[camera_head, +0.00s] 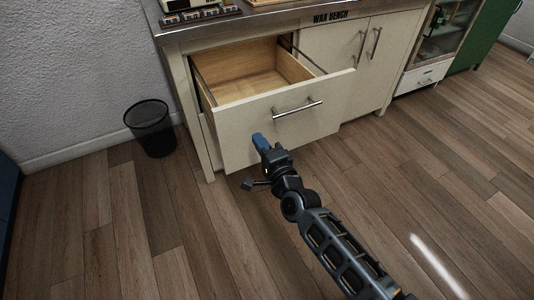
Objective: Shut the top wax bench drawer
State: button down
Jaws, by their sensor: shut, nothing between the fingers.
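The top wax bench drawer (240,127) is pulled well out from the bench. It has a cream front with a metal bar handle (298,108) and an empty-looking wooden inside. The wax bench (356,27) carries a "WAX BENCH" label on its top edge. My gripper (259,138) is shut and empty, with blue fingertips. In the picture its tips overlap the drawer front, left of and below the handle. I cannot tell whether they touch it. Most of the bench's part below the drawer is hidden by the drawer front.
A black mesh waste bin (151,127) stands on the floor left of the bench. Cupboard doors (372,62) are closed right of the drawer. A glass-fronted cabinet (446,32) and a green cabinet (489,28) stand farther right. The wooden floor (440,170) in front is clear.

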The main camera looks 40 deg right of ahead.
aim_at(246, 122)
jog(key=x, duration=0.6)
jog(key=shift+w, duration=0.1)
